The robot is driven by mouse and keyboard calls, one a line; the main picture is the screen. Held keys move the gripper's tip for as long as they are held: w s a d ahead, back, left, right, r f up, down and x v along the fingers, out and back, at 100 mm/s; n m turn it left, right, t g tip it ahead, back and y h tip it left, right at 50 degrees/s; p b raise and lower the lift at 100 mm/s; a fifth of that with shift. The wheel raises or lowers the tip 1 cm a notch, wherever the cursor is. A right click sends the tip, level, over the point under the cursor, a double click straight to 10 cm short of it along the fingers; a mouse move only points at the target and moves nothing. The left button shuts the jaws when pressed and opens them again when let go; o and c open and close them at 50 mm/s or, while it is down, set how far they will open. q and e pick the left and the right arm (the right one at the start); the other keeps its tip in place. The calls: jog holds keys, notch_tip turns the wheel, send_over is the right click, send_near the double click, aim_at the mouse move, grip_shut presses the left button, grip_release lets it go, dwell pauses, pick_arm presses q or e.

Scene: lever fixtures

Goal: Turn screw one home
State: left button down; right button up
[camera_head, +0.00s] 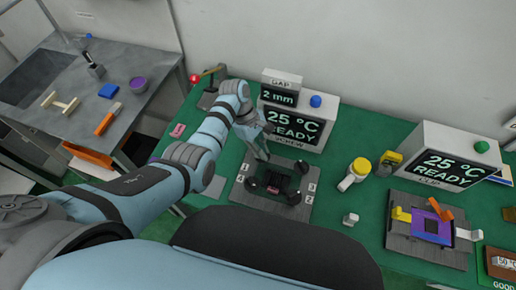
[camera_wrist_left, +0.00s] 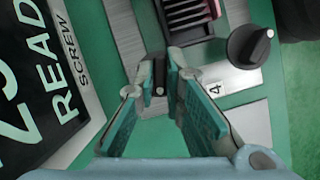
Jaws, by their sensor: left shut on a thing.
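The screw fixture is a grey plate (camera_head: 262,203) on the green bench, with several dark round knobs and small white number labels around a dark finned block (camera_head: 276,188). My left gripper (camera_head: 262,156) reaches down at the plate's far edge. In the left wrist view its two green-padded fingers (camera_wrist_left: 160,88) are closed on a small dark piece between their tips, mostly hidden; I cannot read its number. A black knob (camera_wrist_left: 249,46) by the label 4 stands apart, right of the fingers. The finned block also shows there (camera_wrist_left: 188,18). My right gripper is not in view.
A screen box (camera_head: 293,127) reading 25 °C READY stands just behind the plate, close to the gripper. A red-knobbed lever (camera_head: 196,78) is at the back left. A yellow-topped part (camera_head: 360,167) and a clip fixture (camera_head: 432,225) are to the right.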

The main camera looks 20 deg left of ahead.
pick_arm(q)
jog(key=m, duration=0.1)
jog(key=m+g+b, duration=0.1)
jog(key=shift+d+f+m, duration=0.1)
jog(key=shift+f+m, duration=0.1)
jog(key=shift+m, duration=0.2)
jog(key=m+y+b, duration=0.1)
jog(key=m+b, duration=0.1)
jog(key=shift+m+g, duration=0.4)
jog(key=m+b, duration=0.1)
jog(key=m, duration=0.1)
jog(key=m+g+y+b, duration=0.1)
jog(key=m+b, duration=0.1)
jog(key=shift+d+y, duration=0.1)
jog(key=shift+y, duration=0.2)
jog(key=shift+m+y+b, duration=0.6)
jog(key=shift+m+b, duration=0.35)
jog(key=shift+m, duration=0.65)
jog(key=c, duration=1.7)
grip_release()
jog(key=shift+r, duration=0.1)
